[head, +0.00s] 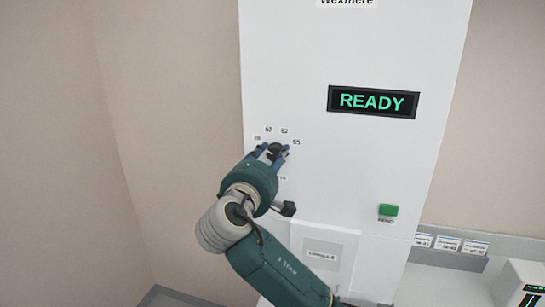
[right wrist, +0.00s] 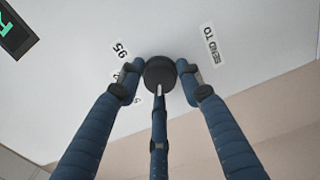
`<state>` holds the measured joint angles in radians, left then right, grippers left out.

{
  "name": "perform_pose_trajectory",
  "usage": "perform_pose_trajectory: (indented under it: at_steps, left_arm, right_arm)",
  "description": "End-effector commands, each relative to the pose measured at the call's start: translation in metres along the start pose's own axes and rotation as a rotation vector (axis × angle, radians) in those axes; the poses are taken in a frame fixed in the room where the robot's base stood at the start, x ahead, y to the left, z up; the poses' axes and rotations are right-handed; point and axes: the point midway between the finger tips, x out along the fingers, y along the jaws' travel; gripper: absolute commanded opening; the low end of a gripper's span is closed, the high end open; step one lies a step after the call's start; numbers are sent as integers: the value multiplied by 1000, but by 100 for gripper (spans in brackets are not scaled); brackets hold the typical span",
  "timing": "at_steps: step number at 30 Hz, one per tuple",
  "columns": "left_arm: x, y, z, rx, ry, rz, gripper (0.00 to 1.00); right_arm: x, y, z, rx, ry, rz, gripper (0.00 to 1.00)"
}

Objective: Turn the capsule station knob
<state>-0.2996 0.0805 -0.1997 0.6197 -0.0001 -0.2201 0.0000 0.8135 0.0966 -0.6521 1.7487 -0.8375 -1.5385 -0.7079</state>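The black round knob (head: 275,151) sits on the white front of the capsule station (head: 330,180), ringed by small printed labels. In the right wrist view the knob (right wrist: 159,73) shows a light pointer mark. My right gripper (head: 273,153) is at the knob, with its blue fingers around it. In the right wrist view two fingertips press close against opposite sides of the knob, and a third finger comes up from below, so the gripper looks shut on it. My left gripper is not in view.
A dark display (head: 373,102) reads READY in green. A green button (head: 388,210) labelled SEND is on the lower right of the station. A capsule panel (head: 325,250) is below, partly behind my right arm. A shelf with labels (head: 447,243) runs right.

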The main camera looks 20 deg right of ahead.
Motion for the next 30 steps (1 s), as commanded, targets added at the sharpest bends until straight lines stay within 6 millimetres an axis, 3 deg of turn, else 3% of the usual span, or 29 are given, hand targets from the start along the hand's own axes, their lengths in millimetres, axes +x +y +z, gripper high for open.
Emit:
perform_pose_trajectory:
  at_steps: [11, 30]
  left_arm:
    - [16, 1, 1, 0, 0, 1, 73]
    - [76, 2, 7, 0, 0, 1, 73]
  right_arm:
    - [0, -5, 0, 88, 0, -3, 9]
    - [0, -6, -1, 558, 0, -5, 9]
